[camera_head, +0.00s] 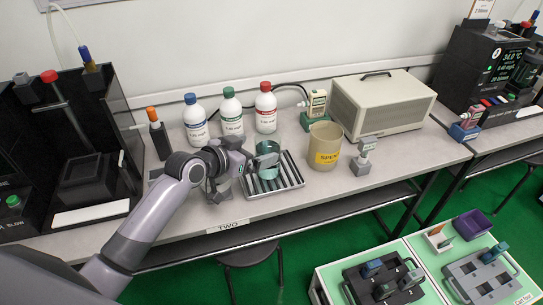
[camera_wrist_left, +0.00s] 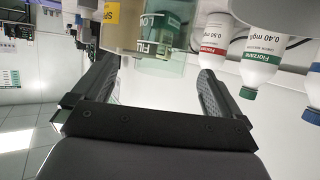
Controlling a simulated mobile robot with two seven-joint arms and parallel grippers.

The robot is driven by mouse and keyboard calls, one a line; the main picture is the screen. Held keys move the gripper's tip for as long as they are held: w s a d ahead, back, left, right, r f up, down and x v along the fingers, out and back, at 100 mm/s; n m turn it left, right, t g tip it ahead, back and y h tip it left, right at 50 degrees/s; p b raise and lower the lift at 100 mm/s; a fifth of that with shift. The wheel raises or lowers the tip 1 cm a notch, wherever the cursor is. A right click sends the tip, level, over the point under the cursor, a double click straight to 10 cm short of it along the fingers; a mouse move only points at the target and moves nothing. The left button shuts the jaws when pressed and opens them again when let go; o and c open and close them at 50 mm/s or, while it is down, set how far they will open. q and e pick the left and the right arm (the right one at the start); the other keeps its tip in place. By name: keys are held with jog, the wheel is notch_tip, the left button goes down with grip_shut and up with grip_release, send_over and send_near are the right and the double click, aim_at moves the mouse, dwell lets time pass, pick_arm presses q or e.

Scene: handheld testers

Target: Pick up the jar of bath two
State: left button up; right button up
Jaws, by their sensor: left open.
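The jar (camera_head: 268,172) is a teal-tinted clear vessel on a ridged metal tray (camera_head: 291,184) above the "TWO" table label (camera_head: 228,226). In the left wrist view the jar (camera_wrist_left: 160,45) shows a green fill label. My left gripper (camera_head: 258,163) is at the jar from the left and covers part of it. In the wrist view the left gripper (camera_wrist_left: 157,72) is open, and the jar appears between its fingertips, with no clear contact. My right gripper is not in view.
White bottles with blue (camera_head: 195,122), green (camera_head: 231,112) and red (camera_head: 266,108) caps stand behind the tray. A beige beaker (camera_head: 324,150) stands close on the right, with a grey stand (camera_head: 363,157) beyond it. A beige box (camera_head: 383,104) is at the back.

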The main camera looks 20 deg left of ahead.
aim_at(276, 139)
pick_arm(q)
jog(key=shift+r+x, duration=0.15)
jog(key=shift+x, duration=1.4)
jog(key=shift+r+x, duration=0.1)
jog(key=shift+x, duration=1.45)
jog(key=shift+w+a, duration=0.1)
jog(key=shift+w, duration=0.05)
grip_shut()
jog(key=shift+r, duration=0.25)
